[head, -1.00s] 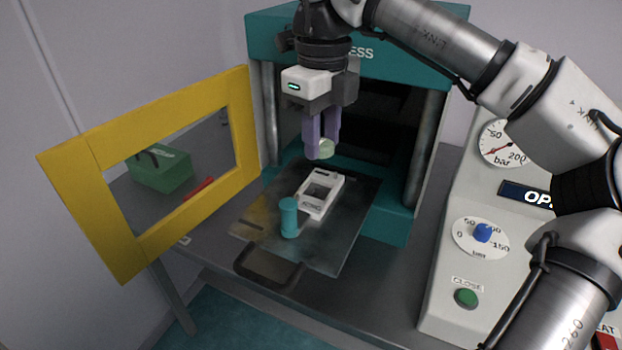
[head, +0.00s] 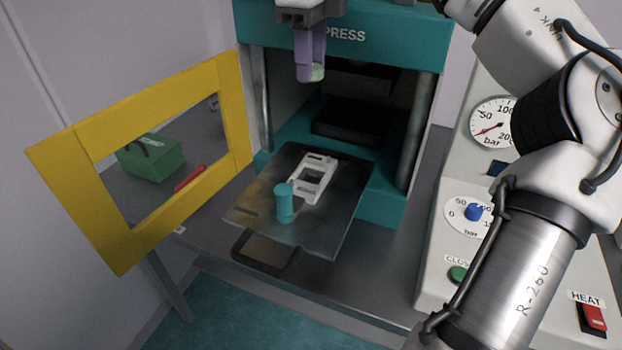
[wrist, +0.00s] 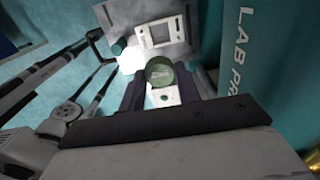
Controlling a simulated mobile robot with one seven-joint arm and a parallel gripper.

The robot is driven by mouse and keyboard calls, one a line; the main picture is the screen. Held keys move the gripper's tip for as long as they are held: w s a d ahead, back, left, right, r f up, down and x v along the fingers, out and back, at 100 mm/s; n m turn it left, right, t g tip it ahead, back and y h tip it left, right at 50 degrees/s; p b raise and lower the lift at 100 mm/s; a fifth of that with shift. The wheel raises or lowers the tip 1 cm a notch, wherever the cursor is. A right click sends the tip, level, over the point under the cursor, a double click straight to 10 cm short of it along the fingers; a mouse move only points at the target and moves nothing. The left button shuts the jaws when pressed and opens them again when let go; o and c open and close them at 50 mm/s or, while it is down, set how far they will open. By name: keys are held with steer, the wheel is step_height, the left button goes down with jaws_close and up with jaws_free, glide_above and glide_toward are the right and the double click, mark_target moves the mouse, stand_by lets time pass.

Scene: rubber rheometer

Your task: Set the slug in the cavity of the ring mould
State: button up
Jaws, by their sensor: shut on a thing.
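The slug (head: 317,73) is a small pale green piece at the tips of my gripper's purple fingers. My gripper (head: 312,68) is shut on it and holds it high in front of the press. In the wrist view the slug (wrist: 160,72) is a round green disc between the fingers. The ring mould (head: 309,192) is a white rectangular frame with a dark opening, lying on the metal plate (head: 335,215) below the slug and apart from it. The mould (wrist: 143,40) also shows beyond the fingers in the wrist view.
A teal cylinder (head: 284,203) stands on the plate beside the mould's near left side. The yellow-framed door (head: 88,230) stands open at left. The teal press (head: 415,45) rises behind the plate. The control panel (head: 435,285) is at right. A green box (head: 155,160) shows through the door.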

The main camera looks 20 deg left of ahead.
step_height(320, 180, down, 19)
steer(key=p, duration=0.3)
steer(key=shift+r, duration=0.15)
steer(key=shift+f, duration=0.3)
steer(key=shift+s, duration=0.1)
steer(key=shift+f, duration=0.1)
